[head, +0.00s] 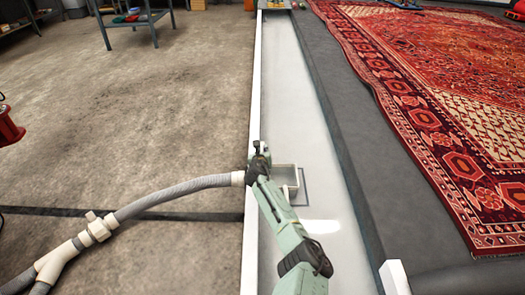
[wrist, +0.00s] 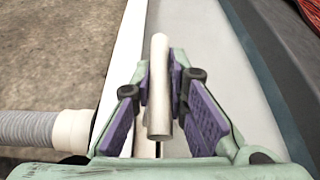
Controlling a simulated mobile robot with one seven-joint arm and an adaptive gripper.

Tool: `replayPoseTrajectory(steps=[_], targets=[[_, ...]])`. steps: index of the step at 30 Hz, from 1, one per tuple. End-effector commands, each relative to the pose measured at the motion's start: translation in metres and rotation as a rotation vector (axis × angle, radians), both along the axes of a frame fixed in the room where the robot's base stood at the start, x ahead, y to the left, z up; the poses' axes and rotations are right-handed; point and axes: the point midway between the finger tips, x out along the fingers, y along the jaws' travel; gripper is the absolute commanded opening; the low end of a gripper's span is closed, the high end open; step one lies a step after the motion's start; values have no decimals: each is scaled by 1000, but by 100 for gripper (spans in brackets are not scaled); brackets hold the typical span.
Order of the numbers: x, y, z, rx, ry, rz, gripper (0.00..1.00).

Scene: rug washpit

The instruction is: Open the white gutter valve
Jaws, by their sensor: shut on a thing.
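In the wrist view, the white valve handle (wrist: 159,105) is a pale round bar that stands between my fingers. My gripper (wrist: 162,72) is shut on it, with a purple pad on each side. In the head view, my gripper (head: 260,152) is over the left edge of the white gutter (head: 285,85), and my arm hides the handle there. A pale box-like fitting (head: 289,170) sits in the gutter just right of my gripper, partly behind my arm. How far the valve is turned cannot be told.
A grey hose (head: 165,193) with a white end collar (head: 238,179) meets the gutter's left wall beside my gripper; its collar (wrist: 72,130) also shows in the wrist view. A red patterned rug (head: 450,100) lies to the right. The concrete floor (head: 130,110) at left is mostly clear.

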Motion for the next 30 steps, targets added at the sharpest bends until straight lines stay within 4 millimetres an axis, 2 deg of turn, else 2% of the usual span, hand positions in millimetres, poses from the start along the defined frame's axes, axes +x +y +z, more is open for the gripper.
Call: replayPoseTrajectory(steps=[1, 11, 12, 21, 30], targets=[[0, 4, 9, 0, -1, 7, 0], [0, 4, 7, 0, -2, 8, 0], [0, 4, 7, 0, -2, 8, 15], [0, 2, 7, 0, -1, 5, 35], [0, 1, 7, 0, -2, 3, 36]])
